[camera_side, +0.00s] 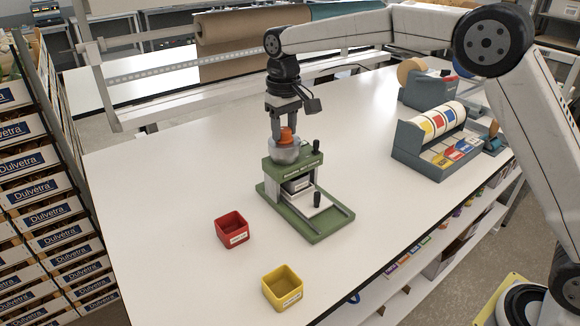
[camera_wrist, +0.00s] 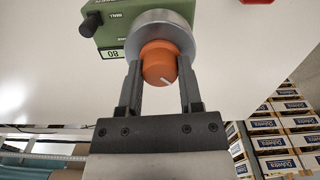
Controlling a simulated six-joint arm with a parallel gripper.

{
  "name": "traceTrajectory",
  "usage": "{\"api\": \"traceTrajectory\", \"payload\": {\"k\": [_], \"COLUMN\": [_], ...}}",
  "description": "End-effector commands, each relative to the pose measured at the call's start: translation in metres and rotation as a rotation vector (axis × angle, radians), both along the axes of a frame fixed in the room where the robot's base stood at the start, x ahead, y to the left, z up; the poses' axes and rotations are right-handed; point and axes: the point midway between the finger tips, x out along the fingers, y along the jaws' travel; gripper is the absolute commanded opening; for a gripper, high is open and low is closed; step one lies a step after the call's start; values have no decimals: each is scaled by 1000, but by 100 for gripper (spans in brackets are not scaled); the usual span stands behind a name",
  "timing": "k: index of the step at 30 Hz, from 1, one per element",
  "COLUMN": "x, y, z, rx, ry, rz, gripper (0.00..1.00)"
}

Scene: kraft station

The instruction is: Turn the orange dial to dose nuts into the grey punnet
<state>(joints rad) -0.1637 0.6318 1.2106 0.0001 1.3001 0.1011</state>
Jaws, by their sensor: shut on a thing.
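The orange dial (camera_side: 287,135) sits on top of a round grey hopper (camera_side: 284,154) on the green dispenser (camera_side: 276,177). In the wrist view the dial (camera_wrist: 158,60) has a white pointer line toward its lower right. My gripper (camera_side: 286,130) points straight down over the hopper. In the wrist view its fingers (camera_wrist: 160,82) stand on either side of the dial and are shut on it. A grey punnet (camera_side: 297,186) with a pale label stands under the dispenser head, partly hidden by the head. No nuts can be made out.
A red punnet (camera_side: 232,230) and a yellow punnet (camera_side: 283,287) stand on the white table (camera_side: 165,215) in front of the dispenser. Black knobs (camera_side: 317,146) stick up on the dispenser. A grey label holder (camera_side: 437,145) is at the right. The table's left side is clear.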

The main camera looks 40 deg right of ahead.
Motion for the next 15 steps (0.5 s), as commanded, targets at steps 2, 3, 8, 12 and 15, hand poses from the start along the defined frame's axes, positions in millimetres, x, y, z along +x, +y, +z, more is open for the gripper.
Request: {"api": "traceTrajectory", "payload": {"k": [2,3,8,12,15], "x": [0,0,0,0,1], "y": [0,0,0,0,0], "z": [2,2,2,2,2], "rx": [0,0,0,1,1], "ry": [-3,-3,-3,-4,-4], "rz": [-72,-110,-262,-393,-480], "gripper": [0,0,0,0,0]}}
